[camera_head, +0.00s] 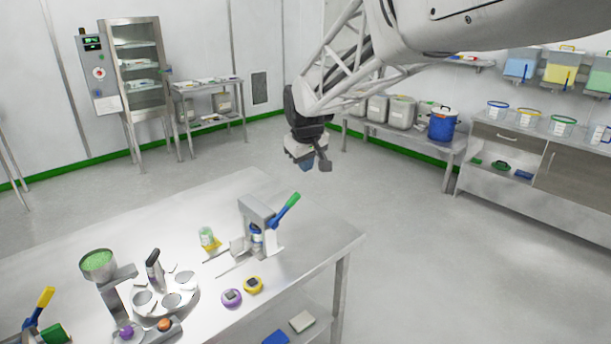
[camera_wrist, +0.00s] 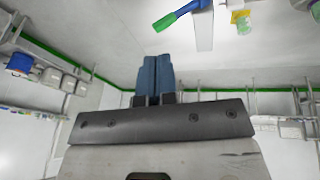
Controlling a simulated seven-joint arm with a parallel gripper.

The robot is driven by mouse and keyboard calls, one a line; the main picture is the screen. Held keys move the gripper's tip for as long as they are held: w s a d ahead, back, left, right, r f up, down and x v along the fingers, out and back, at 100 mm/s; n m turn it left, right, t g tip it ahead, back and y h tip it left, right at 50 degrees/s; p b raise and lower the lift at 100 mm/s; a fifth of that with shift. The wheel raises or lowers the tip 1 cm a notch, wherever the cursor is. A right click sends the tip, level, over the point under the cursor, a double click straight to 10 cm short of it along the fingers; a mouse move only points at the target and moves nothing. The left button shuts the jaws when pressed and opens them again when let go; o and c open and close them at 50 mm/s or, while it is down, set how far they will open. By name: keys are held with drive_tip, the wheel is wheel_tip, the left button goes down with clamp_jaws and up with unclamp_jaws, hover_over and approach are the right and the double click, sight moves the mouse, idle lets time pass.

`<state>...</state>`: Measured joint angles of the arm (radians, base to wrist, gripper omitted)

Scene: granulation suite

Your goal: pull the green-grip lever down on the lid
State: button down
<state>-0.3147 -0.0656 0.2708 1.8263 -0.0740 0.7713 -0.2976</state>
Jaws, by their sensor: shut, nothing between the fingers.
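The green-grip lever (camera_head: 287,209) slants up and to the right from a grey metal stand (camera_head: 258,214) on the steel table. A small jar with a blue top (camera_head: 257,238) stands within the stand. In the wrist view the green grip (camera_wrist: 165,22) and its blue arm show at the top, beside the pale stand (camera_wrist: 204,30). My gripper (camera_head: 307,167) hangs in the air above and behind the lever, apart from it. In the wrist view its blue-grey fingers (camera_wrist: 153,78) are together and empty. Whether a lid lies under the lever is unclear.
A yellow-grip lever (camera_head: 45,298) stands at the table's left. The air around the green grip looks clear.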

drive_tip(key=w+a+f+n, duration=0.1)
drive_tip(key=w+a+f, duration=0.1)
drive_tip(key=w+a, duration=0.2)
drive_tip(key=shift+w+a, duration=0.4)
drive_tip(key=shift+a, duration=0.3)
drive_tip(key=shift+f, duration=0.1)
approach(292, 197)
drive_tip(key=x, duration=0.5)
drive_tip(key=shift+a+f, duration=0.25)
drive_tip(key=shift+a, duration=0.15)
drive_tip(key=shift+w+d+f, duration=0.25)
drive_tip(key=shift+w+f, duration=0.05)
drive_tip(key=shift+f, duration=0.35)
drive_tip(key=shift+d, duration=0.1)
